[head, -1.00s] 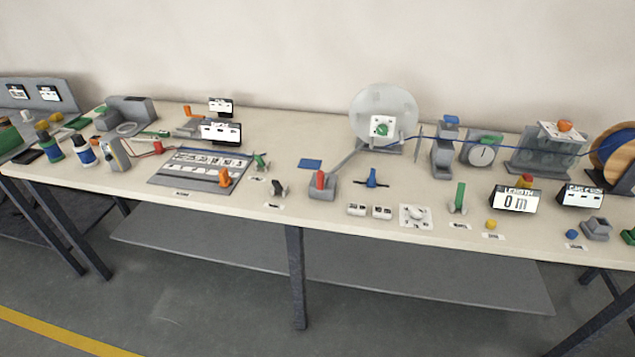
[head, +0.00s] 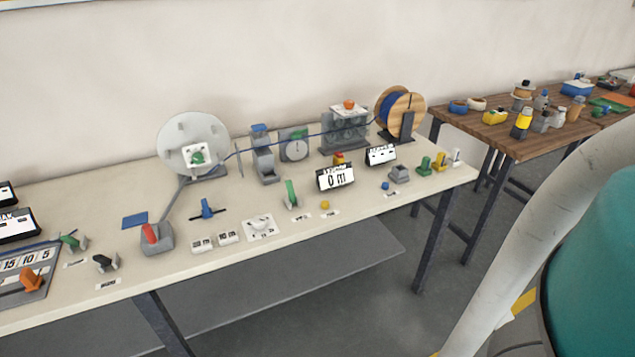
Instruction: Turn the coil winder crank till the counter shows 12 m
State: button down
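The coil winder's pale round disc (head: 193,145) stands upright at the back of the light table, with a white square plate and green knob (head: 198,157) at its middle. A blue cable (head: 330,133) runs from the winder to a wooden reel with blue cable (head: 400,105) at the right. The counter display (head: 335,177) reads 0 m. A grey base with a red handle (head: 150,233) stands in front of the winder, with a grey bar reaching toward the disc. I cannot tell which part is the crank. My gripper is not in view.
Along the front edge are a blue lever (head: 207,208), a white dial (head: 259,225), a green lever (head: 291,194) and a yellow button (head: 325,205). A second, brown table (head: 520,145) with jars stands to the right. Part of my arm fills the right side.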

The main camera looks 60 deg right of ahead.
aim_at(151, 233)
jog(key=i+j+u, duration=0.25)
jog(key=i, duration=0.2)
jog(key=i+j+u, duration=0.2)
jog(key=i, duration=0.25)
